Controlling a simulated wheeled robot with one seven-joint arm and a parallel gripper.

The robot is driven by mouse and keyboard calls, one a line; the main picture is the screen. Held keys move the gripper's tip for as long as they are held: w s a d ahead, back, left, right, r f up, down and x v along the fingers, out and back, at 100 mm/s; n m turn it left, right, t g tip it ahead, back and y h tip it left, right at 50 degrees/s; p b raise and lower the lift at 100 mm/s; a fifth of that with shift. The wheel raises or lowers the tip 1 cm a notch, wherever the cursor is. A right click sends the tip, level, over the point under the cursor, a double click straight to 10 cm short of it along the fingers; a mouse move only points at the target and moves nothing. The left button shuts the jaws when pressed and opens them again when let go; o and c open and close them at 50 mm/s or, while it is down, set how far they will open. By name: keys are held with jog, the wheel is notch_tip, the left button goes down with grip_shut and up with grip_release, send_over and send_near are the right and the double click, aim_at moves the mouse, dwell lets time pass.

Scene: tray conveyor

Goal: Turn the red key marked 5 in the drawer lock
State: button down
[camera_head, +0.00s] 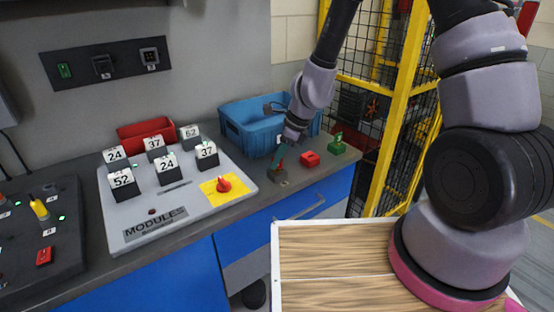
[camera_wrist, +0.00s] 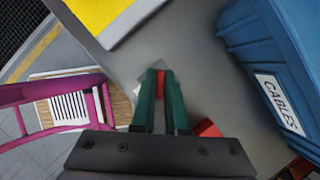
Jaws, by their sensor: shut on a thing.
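My gripper (camera_head: 279,158) points down at the lock block (camera_head: 278,176) on the worktop, near its front edge. In the wrist view, my gripper's two green fingers (camera_wrist: 160,80) are closed on a narrow red piece, the red key (camera_wrist: 160,84). The fingers hide most of the key, and no 5 can be read on it. A grey plate of the lock (camera_wrist: 149,60) shows around the fingertips. I cannot tell how far the key is turned. Below the worktop is a blue drawer front (camera_head: 290,212) with a metal handle (camera_head: 309,206).
A blue bin (camera_head: 240,135), labelled CABLES in the wrist view (camera_wrist: 280,105), stands behind my gripper. A red block (camera_head: 310,159) and a green block (camera_head: 336,145) sit to the right. The module panel (camera_head: 150,215) with numbered blocks and a red knob (camera_head: 224,184) lies left.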

jog(key=shift+a+m+t, duration=0.1)
jog(key=shift+m+t, duration=0.4)
jog(key=shift+m, duration=1)
jog(key=shift+m+t+h, duration=0.3)
jog(key=shift+m, duration=1.2)
jog(key=shift+t+h, duration=0.3)
